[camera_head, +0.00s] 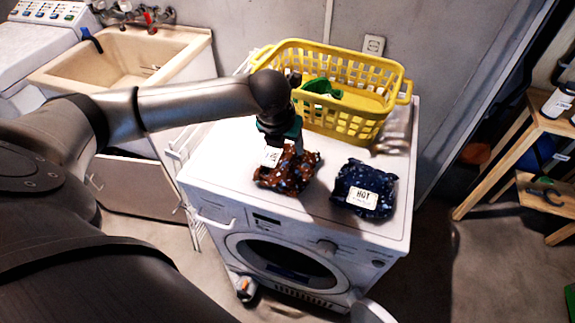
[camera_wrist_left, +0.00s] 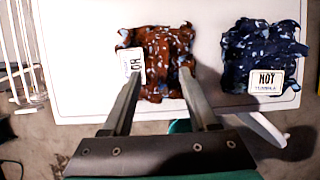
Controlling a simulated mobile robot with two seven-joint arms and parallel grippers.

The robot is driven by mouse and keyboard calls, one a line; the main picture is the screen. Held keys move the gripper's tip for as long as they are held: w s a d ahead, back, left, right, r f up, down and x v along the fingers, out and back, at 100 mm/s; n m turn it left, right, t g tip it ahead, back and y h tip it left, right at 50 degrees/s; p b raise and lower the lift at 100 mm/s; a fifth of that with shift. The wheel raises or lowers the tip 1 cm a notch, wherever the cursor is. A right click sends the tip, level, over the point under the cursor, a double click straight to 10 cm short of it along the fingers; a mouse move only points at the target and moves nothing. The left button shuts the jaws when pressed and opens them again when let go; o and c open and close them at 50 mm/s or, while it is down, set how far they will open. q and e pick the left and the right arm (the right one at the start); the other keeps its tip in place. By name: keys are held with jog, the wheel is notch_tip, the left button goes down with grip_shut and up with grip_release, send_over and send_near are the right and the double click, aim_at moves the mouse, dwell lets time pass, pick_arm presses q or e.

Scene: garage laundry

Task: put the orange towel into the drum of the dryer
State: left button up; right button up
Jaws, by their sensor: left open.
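The orange towel (camera_head: 287,172) is a crumpled rust-orange cloth with dark and pale spots, lying on top of the white dryer (camera_head: 230,190). It has a white label, partly hidden in the head view. My left gripper (camera_head: 284,150) points down at the towel. In the left wrist view, the gripper (camera_wrist_left: 159,80) is open, its fingertips at either side of the near part of the towel (camera_wrist_left: 158,45). I cannot tell whether they touch it. The dryer's dark round drum opening (camera_head: 285,260) is in its front. My right gripper is out of view.
A yellow basket (camera_head: 340,118) stands behind. A sink (camera_head: 120,60) is left, a wooden shelf (camera_head: 490,175) right.

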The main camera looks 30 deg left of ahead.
aim_at(291, 152)
pick_arm(q)
jog(key=x, duration=0.2)
jog(key=b+x, duration=0.1)
jog(key=x, duration=0.1)
jog(key=shift+w+d+f, duration=0.15)
jog(key=shift+w+f, duration=0.1)
jog(key=shift+c, duration=0.3)
grip_shut()
dwell(0.9)
